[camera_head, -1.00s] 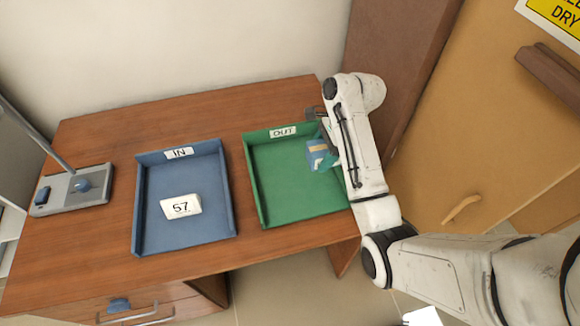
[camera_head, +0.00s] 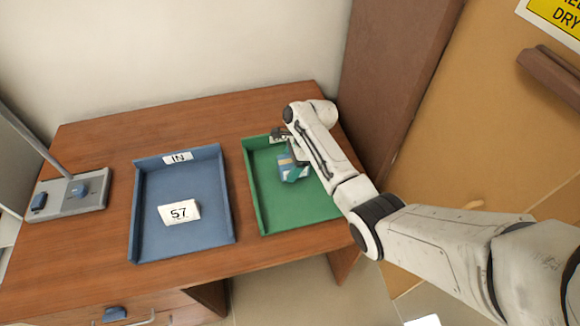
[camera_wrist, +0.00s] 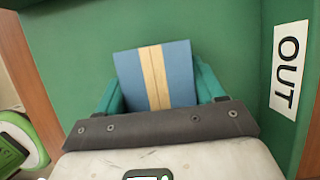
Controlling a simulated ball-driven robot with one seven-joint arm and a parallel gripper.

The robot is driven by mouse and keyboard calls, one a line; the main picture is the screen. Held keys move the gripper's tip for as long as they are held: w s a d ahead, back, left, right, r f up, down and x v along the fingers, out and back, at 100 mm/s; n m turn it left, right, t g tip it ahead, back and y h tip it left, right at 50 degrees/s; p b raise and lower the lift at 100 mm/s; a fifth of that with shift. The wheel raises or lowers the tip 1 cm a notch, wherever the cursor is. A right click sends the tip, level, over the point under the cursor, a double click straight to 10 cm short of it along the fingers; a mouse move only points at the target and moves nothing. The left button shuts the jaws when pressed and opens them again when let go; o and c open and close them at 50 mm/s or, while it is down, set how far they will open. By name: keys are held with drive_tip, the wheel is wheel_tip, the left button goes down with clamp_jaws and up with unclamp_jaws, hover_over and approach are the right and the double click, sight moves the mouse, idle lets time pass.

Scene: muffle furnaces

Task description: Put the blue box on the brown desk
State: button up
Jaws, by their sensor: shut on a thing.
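The blue box (camera_head: 285,163), with a tan stripe, is at the green OUT tray (camera_head: 247,188) on the brown desk (camera_head: 70,255). My gripper (camera_head: 294,172) is shut on it. In the wrist view the blue box (camera_wrist: 178,72) sits between the teal fingers of my gripper (camera_wrist: 157,88), with the green tray behind it and the OUT label (camera_wrist: 287,70) at the right. I cannot tell whether the box touches the tray floor. My wrist partly hides the box and the tray's far right part.
A blue IN tray (camera_head: 140,215) holds a white card marked 57 (camera_head: 179,213). A grey device with a post (camera_head: 66,194) stands at the desk's left. Bare desk shows around the trays. A brown panel (camera_head: 385,90) rises on the right.

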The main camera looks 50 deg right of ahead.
drive_tip(key=shift+f, duration=0.2)
drive_tip(key=shift+f, duration=0.15)
drive_tip(key=o, duration=1.1)
drive_tip(key=shift+o, duration=0.2)
